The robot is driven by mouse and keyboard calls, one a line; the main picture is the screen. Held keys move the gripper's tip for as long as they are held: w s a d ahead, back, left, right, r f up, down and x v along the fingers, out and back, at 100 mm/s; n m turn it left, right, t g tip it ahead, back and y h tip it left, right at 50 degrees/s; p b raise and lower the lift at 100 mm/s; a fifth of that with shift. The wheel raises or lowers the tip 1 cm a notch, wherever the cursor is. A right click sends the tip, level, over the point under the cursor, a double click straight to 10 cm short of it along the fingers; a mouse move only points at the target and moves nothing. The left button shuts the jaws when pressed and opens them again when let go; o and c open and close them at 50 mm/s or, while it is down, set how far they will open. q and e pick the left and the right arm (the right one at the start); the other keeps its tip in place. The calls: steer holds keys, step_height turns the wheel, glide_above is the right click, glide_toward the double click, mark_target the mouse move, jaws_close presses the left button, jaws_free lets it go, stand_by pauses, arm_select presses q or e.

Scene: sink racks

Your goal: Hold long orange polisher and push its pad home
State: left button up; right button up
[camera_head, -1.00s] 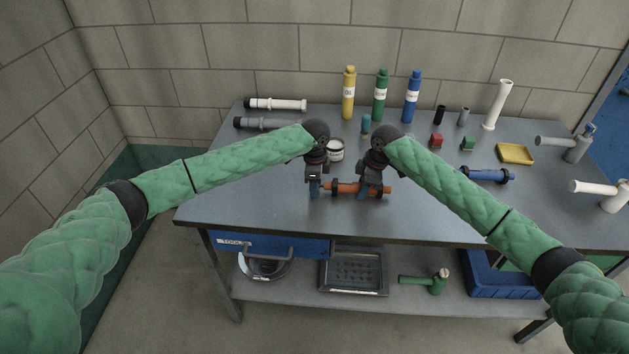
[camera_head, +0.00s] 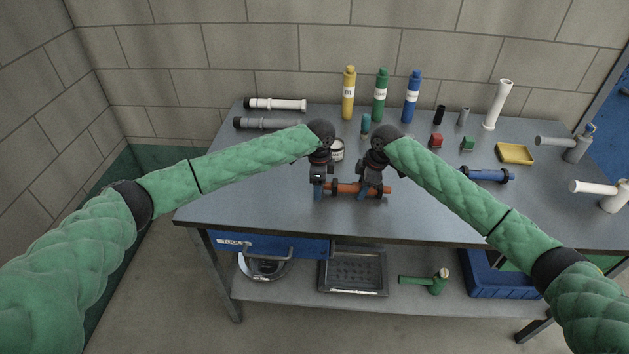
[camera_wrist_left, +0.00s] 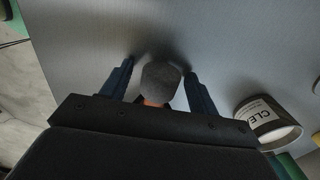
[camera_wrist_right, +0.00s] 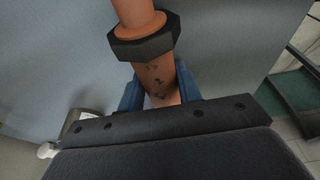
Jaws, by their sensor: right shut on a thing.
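The long orange polisher (camera_head: 345,188) lies level just above or on the bench; the head view does not settle which. My right gripper (camera_head: 370,195) is shut on its orange body, also in the right wrist view (camera_wrist_right: 158,85), near a black angular collar (camera_wrist_right: 145,42). My left gripper (camera_head: 318,196) is at the polisher's left end. In the left wrist view the grey pad (camera_wrist_left: 161,80) shows between the two blue fingers, with a gap on each side and a little orange behind it. The pad's seating is hidden.
A white labelled tin (camera_head: 337,149) stands close behind my left gripper. Yellow (camera_head: 348,95), green (camera_head: 380,97) and blue (camera_head: 412,98) bottles stand at the back. A blue tool (camera_head: 487,175) lies to the right. The bench front (camera_head: 280,215) is clear.

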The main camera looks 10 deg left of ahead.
arm_select(q)
steer(key=shift+r, duration=0.1)
steer(key=shift+r, duration=3.4)
arm_select(e)
steer(key=o, duration=1)
steer(key=shift+r, duration=0.1)
steer(key=v, duration=1.1)
steer(key=shift+d+r, duration=0.1)
steer(key=shift+r, duration=0.2)
